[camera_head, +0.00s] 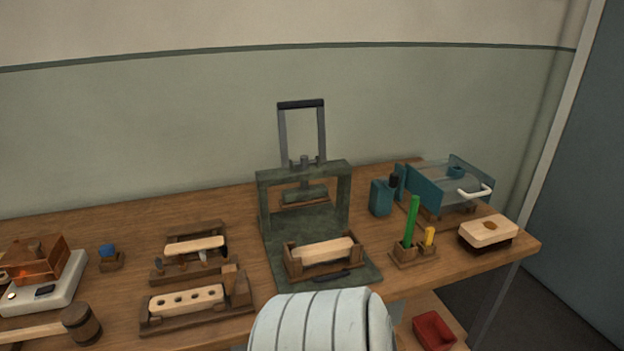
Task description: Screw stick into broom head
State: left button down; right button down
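A pale wooden block (487,229) with a round brown hole in its top and a dark underside lies near the table's right end; it looks like the broom head. A green stick (411,222) stands upright in a small wooden holder (413,261), left of the block and apart from it. A shorter yellow stick (429,237) stands beside the green one in the same holder. I cannot tell which stick the task means. Neither of my grippers is in view.
A dark green press (345,195) with a raised lever stands mid-table, a pale block (322,252) in its wooden cradle. A teal guarded device (427,188) stands behind the sticks. A wooden jig (240,290), mallet (81,324) and copper-coloured box (35,257) lie left. A red bin (434,331) sits below.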

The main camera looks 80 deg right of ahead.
aim_at(482, 235)
jog(key=z, duration=3.8)
